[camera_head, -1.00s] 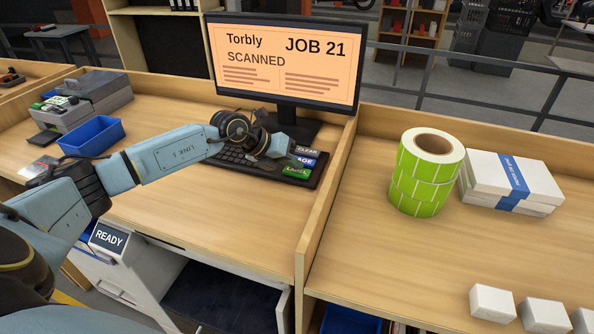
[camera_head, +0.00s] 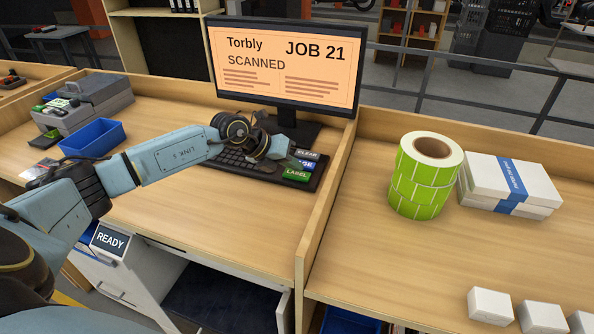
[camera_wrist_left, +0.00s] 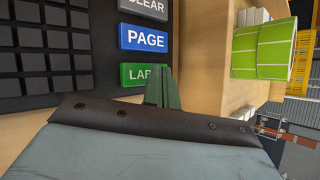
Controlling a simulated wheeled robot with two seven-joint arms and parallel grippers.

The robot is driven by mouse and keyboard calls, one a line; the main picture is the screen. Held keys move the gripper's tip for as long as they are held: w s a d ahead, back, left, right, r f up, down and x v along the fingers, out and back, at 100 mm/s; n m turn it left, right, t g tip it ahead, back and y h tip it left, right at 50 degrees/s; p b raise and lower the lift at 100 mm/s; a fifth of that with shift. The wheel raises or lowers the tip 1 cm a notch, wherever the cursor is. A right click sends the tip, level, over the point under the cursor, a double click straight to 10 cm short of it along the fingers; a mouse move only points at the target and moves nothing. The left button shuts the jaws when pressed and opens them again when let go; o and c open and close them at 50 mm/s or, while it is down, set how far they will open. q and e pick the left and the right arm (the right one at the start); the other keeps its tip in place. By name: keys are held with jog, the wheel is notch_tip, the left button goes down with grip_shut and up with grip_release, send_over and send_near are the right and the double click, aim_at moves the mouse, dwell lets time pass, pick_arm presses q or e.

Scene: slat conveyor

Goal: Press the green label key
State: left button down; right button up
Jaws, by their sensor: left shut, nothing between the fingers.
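The green LABEL key (camera_head: 297,175) is the nearest of three large keys at the right end of the black keyboard (camera_head: 232,163). It also shows in the left wrist view (camera_wrist_left: 135,74), where my left gripper (camera_wrist_left: 162,88) covers its right end. My left gripper (camera_head: 285,151) is shut and empty, close by the large keys. It partly hides the blue PAGE key (camera_head: 306,164) in the head view. I cannot tell whether the fingertips touch the green key. The grey CLEAR key (camera_head: 307,154) lies farthest back. My right gripper is out of view.
A monitor (camera_head: 284,64) reading "JOB 21 SCANNED" stands behind the keyboard. A wooden divider (camera_head: 325,190) rises just right of the keys. Beyond it are a green label roll (camera_head: 424,178) and white boxes (camera_head: 508,184). The desk in front of the keyboard is clear.

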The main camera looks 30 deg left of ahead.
aim_at(293, 175)
pick_arm(q)
jog(key=shift+r, duration=0.3)
notch_tip(293, 175, up, 5)
jog(key=p, duration=0.4)
jog(key=shift+r, duration=0.1)
dwell(0.4)
dwell(0.5)
